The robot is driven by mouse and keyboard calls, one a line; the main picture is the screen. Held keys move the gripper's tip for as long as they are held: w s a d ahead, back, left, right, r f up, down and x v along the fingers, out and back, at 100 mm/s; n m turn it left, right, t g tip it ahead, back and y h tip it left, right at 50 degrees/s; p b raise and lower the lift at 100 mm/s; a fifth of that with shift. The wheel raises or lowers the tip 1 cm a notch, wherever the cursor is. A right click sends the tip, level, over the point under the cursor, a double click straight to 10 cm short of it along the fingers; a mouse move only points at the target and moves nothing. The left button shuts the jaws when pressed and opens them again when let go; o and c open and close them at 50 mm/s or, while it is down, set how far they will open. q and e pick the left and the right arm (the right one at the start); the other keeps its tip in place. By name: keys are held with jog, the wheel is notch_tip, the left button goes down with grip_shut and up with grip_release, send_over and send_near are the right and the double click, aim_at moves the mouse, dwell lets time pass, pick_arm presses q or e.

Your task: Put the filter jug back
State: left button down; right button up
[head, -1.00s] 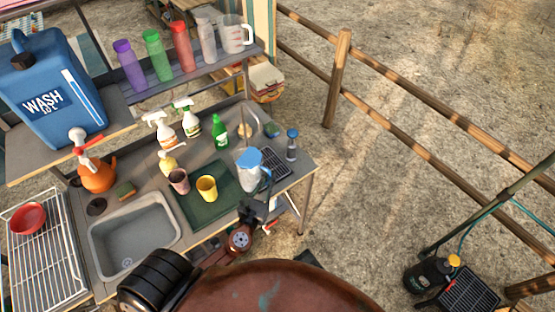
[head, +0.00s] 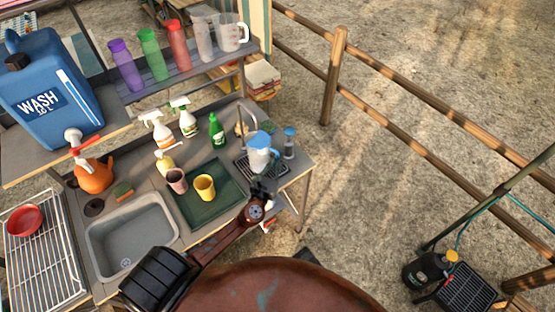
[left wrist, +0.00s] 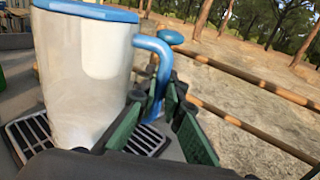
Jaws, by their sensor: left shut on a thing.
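The filter jug (head: 261,156) is pale with a blue lid and blue handle. It is upright over the dark slotted drip tray (head: 243,170) at the right end of the counter. In the left wrist view the jug (left wrist: 85,75) fills the left side, with the drip tray (left wrist: 150,140) under it; I cannot tell whether its base touches. My left gripper (head: 262,186) is shut on the jug's handle, and its green-padded fingers (left wrist: 158,115) show around the handle in the left wrist view. My right gripper is not in view.
A blue-topped dispenser (head: 289,143) stands just right of the jug and a tap (head: 241,120) behind it. A green bottle (head: 216,131) is to the left.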

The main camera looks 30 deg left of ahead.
pick_arm(q)
jog(key=shift+r, duration=0.2)
jog(key=shift+f, duration=0.15)
jog(key=c, duration=2)
grip_release()
jog(key=shift+c, duration=0.2)
jog(key=s+d+b, duration=0.1)
jog(key=s+d, duration=0.1)
jog(key=s, duration=1)
jog(key=shift+d, duration=0.25)
